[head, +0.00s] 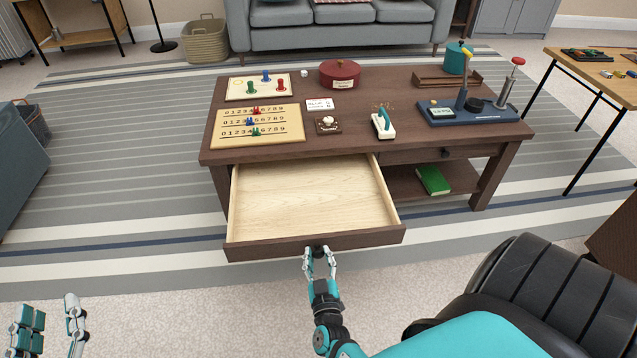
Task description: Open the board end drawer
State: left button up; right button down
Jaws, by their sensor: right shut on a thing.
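The board end drawer (314,242) is the left drawer of the dark wooden coffee table (370,155). It stands pulled well out toward me, and its pale wooden inside is empty. My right gripper (318,252) is shut on the dark knob at the middle of the drawer front. Its fingers hide most of the knob. My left gripper (50,328) is at the bottom left corner, open and empty, away from the table.
A counting board (255,123) with pegs, a red round box (340,75) and a blue lever stand (467,112) are on the tabletop. The right drawer (455,152) is closed. A green book (432,180) lies on the lower shelf. A side table (600,75) stands at right.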

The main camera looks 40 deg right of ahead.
jog(key=c, duration=0.9)
grip_release()
jog(key=shift+c, duration=0.2)
jog(key=shift+s, duration=0.1)
